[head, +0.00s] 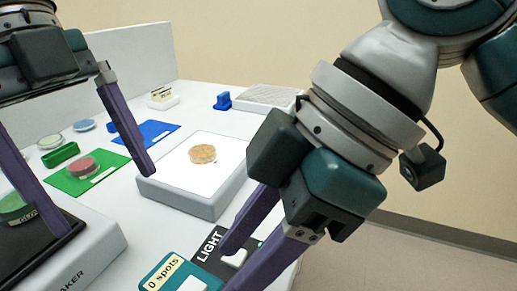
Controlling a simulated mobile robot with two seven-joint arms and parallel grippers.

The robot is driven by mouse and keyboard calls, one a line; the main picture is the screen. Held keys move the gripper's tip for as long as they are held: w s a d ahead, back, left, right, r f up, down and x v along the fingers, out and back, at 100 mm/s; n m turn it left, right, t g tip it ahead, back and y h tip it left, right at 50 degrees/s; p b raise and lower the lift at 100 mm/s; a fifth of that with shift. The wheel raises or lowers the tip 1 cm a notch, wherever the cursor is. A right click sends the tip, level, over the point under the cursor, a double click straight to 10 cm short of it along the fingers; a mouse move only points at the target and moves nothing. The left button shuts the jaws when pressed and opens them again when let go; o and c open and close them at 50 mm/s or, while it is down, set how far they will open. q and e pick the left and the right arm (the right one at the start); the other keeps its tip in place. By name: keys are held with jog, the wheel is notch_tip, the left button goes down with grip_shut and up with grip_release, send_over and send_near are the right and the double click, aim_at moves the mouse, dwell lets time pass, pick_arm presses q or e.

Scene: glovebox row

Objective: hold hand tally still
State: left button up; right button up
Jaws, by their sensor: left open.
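The hand tally (165,270) is a teal box at the bottom edge, with a cream label reading "0 spots" and a pale button; its lower part is cut off by the frame. My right gripper (228,268) hangs beside its right side with two purple fingers apart. The lower fingertip runs to the frame's edge, so I cannot tell whether the fingers touch the tally. My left gripper (106,202) is open and empty, its fingers wide apart, up and left of the tally.
A black LIGHT switch (210,243) lies by my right fingers. A white light panel (180,199) carries an amber dish (202,154). Green (110,163) and blue (157,132) mats lie behind. A shaker (100,245) with a green dish (15,207) stands left.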

aim_at(156, 267)
pick_arm(q)
jog(key=x, duration=1)
pick_arm(e)
jog(key=r+n, duration=0.1)
jog(key=w+r+n, duration=0.1)
jog(key=r, duration=0.1)
jog(key=w+r+n+g, duration=0.1)
jog(key=shift+w+d+r+h, duration=0.2)
jog(key=shift+r+h, duration=0.1)
jog(key=shift+h, duration=0.1)
pick_arm(q)
jog(key=c, duration=1.5)
